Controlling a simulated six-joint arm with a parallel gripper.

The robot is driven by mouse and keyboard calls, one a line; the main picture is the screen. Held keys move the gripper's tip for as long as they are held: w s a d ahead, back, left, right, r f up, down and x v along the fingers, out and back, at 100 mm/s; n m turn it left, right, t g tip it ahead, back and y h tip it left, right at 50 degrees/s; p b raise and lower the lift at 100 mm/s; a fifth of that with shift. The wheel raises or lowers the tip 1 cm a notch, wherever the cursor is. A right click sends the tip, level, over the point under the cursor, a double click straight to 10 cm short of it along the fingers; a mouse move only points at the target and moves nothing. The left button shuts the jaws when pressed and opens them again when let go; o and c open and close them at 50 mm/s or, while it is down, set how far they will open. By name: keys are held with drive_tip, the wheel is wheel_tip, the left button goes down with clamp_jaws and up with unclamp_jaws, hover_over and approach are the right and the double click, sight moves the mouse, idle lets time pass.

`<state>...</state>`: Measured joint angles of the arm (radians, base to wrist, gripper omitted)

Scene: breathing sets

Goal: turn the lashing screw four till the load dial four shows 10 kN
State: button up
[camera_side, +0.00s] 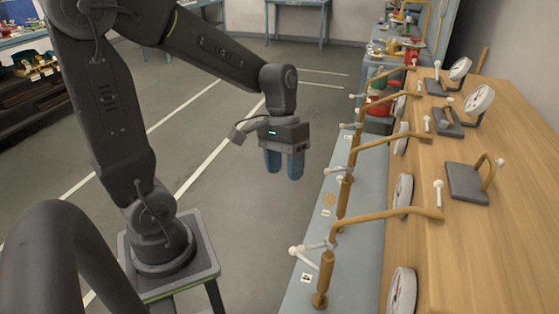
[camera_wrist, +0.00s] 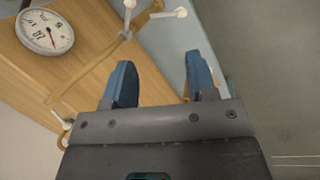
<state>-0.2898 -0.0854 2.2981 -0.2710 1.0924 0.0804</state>
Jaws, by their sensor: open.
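The nearest lashing screw (camera_side: 322,280) is a brown upright post with a white-knobbed cross handle, beside a label (camera_side: 306,278) that seems to read 4. A brown hooked bar runs from its top to the wooden bench. The nearest load dial (camera_side: 402,292), on the bench side, is seen nearly edge-on, its reading not legible. My gripper (camera_side: 284,170) is open and empty, pointing down left of the row of screws, apart from them. In the wrist view my gripper (camera_wrist: 160,85) has blue fingers spread; a dial (camera_wrist: 45,32) with a red needle shows, its number unclear.
Several more screws with hooked bars and dials recede along the blue-grey ledge (camera_side: 290,300). The wooden bench (camera_side: 500,240) carries grey blocks (camera_side: 468,183) and white-knobbed pegs (camera_side: 438,193). Open floor lies around my gripper. A white-knobbed handle (camera_wrist: 168,13) shows in the wrist view.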

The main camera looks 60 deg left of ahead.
sight(310, 262)
drive_tip(key=shift+s+d+r+m+t+y, duration=0.35)
drive_tip(key=shift+s+r+t, duration=0.1)
drive_tip(key=shift+r, duration=0.2)
drive_tip(key=shift+s+d+r+m+t+y, duration=0.25)
drive_tip(key=shift+s+d+r+t+y, duration=0.15)
drive_tip(key=shift+r, duration=0.25)
